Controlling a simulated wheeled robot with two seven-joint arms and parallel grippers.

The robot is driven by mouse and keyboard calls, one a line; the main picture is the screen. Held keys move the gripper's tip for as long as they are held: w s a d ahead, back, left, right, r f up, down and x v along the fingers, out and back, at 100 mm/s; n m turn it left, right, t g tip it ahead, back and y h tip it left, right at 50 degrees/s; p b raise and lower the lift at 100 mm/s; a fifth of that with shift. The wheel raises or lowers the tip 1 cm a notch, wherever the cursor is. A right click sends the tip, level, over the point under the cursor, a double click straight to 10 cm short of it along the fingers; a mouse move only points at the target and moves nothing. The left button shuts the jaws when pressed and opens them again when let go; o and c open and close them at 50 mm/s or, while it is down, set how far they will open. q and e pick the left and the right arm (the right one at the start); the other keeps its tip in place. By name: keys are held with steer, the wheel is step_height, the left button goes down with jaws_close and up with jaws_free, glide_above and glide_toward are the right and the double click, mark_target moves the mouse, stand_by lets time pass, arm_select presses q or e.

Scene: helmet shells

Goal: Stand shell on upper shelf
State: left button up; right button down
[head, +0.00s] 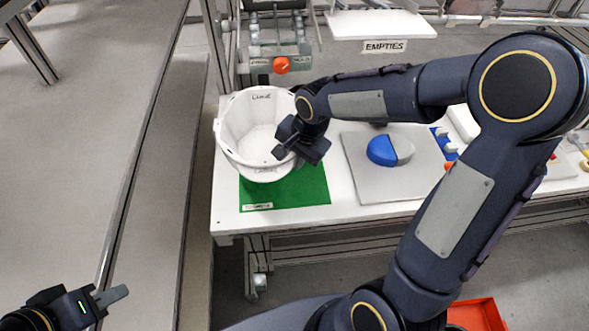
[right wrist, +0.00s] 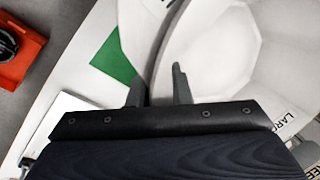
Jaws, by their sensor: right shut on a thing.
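A white, many-sided, open tub (head: 240,128) with LARGE labels stands at the left of the white table, overlapping a green mat. My right gripper (head: 290,148) is at its front right rim. In the right wrist view the gripper's two fingers (right wrist: 158,88) sit either side of the tub's pale wall (right wrist: 215,50), shut on it. A rounded blue and grey shell (head: 390,150) lies on a grey board, apart from the grippers. A white upper shelf (head: 375,22) labelled EMPTIES is at the back. My left gripper (head: 108,297) is low at the left, away from everything; its finger gap is not clear.
The green mat (head: 300,188) lies under the tub's front. A rack with an orange knob (head: 281,65) stands behind the tub. Blue and red small parts (head: 447,145) lie right of the grey board (head: 375,187). A red tray (head: 478,314) is on the floor.

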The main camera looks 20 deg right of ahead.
steer(key=shift+w+d+f, duration=0.15)
steer(key=shift+w+f, duration=0.2)
steer(key=shift+f, duration=0.1)
steer(key=shift+s+d+b+x, duration=0.1)
steer(key=shift+s+b+x, duration=0.05)
steer(key=shift+b+x, duration=0.65)
steer(key=shift+s+d+b+x, duration=0.1)
steer(key=shift+s+b+x, duration=0.05)
steer(key=shift+b+x, duration=0.65)
steer(key=c, duration=1.3)
jaws_free()
steer(key=shift+f, duration=0.15)
